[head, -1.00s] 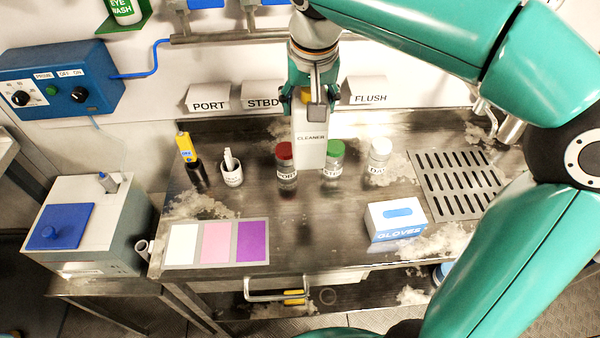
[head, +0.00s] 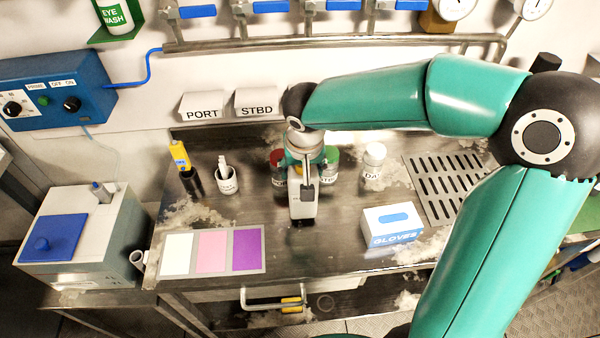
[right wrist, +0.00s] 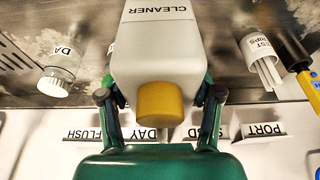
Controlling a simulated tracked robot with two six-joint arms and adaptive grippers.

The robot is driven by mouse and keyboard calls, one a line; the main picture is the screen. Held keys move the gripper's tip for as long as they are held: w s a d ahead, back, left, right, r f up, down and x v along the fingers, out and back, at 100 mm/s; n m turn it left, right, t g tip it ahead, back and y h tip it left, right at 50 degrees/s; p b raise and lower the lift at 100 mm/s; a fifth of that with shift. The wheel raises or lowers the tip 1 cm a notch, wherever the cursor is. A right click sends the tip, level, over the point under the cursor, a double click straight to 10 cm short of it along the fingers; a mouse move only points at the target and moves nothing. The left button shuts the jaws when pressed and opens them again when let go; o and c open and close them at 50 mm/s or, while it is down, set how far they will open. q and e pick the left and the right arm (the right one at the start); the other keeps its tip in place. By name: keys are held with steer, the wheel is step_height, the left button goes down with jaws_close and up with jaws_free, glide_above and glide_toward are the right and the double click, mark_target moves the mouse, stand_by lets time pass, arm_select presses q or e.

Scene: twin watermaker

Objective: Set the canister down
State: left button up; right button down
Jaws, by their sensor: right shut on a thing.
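The white canister (head: 303,207), labelled CLEANER, is upright over the middle of the steel bench, in front of the red-lidded and green-lidded jars. In the right wrist view the canister (right wrist: 160,48) fills the top middle, with its yellow cap (right wrist: 160,102) toward me. My right gripper (head: 304,178) is shut on it from above; its fingers also show on either side of it in the right wrist view (right wrist: 158,92). I cannot tell whether the canister's base touches the bench. My left gripper is in neither view now.
The red-lidded jar (head: 277,158) and green-lidded jar (head: 331,153) are close behind, partly hidden. A white-lidded jar (head: 374,160) and glove box (head: 392,225) stand right. A colour card (head: 265,250) lies left. Bare bench lies around the canister's front.

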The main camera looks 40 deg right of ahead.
steer(key=shift+f, duration=0.75)
steer(key=shift+f, duration=0.1)
steer(key=shift+c, duration=1.1)
jaws_free()
